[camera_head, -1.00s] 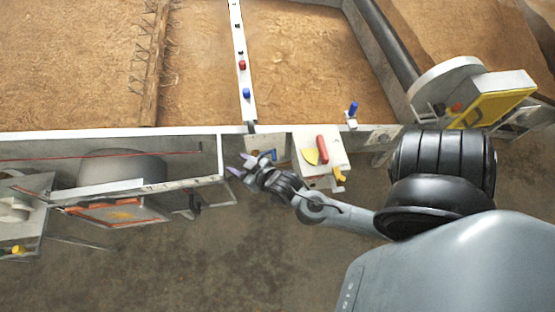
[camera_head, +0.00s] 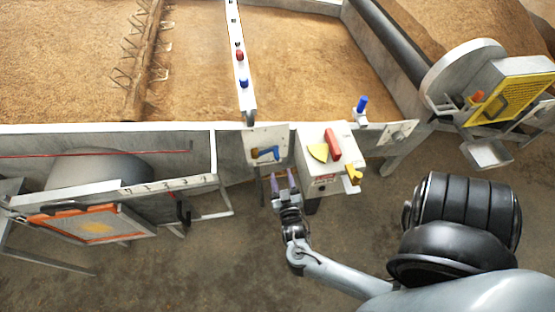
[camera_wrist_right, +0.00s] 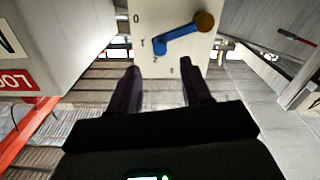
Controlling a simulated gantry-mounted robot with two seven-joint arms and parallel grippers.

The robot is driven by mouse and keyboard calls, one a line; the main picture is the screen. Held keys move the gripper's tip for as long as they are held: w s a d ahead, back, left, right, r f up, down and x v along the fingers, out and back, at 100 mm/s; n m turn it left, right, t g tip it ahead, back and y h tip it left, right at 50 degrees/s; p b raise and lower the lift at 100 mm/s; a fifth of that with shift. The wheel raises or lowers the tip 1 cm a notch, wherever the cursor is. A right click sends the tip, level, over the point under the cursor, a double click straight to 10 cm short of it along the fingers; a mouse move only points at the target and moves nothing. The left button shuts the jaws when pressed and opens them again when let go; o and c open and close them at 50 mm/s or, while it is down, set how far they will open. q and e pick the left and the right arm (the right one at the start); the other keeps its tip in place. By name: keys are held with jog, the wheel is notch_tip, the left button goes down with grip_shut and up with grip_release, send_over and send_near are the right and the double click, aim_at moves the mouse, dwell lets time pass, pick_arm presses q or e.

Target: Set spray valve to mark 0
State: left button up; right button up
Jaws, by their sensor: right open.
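The spray valve is a pale plate (camera_head: 283,133) with a blue lever (camera_head: 266,153) on the front wall of the bed. In the right wrist view the blue lever (camera_wrist_right: 177,37) runs from a brown knob (camera_wrist_right: 204,21) at upper right to a blue end at lower left. Marks 0, 1, 2 and 3 curve around that blue end, which lies nearest 1 and 2. My right gripper (camera_head: 281,176) is open and empty just in front of the plate, below the lever in the head view. Its fingers (camera_wrist_right: 163,82) are apart from the lever. My left gripper is out of view.
A white box (camera_head: 318,182) with a red handle (camera_head: 333,144), a yellow sector and a yellow knob stands close right of the plate. A metal frame with an orange-edged panel (camera_head: 95,222) is at left. Open floor lies below.

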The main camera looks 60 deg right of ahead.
aim_at(277, 158)
jog(key=b+x, duration=0.2)
jog(key=x, duration=0.7)
grip_shut()
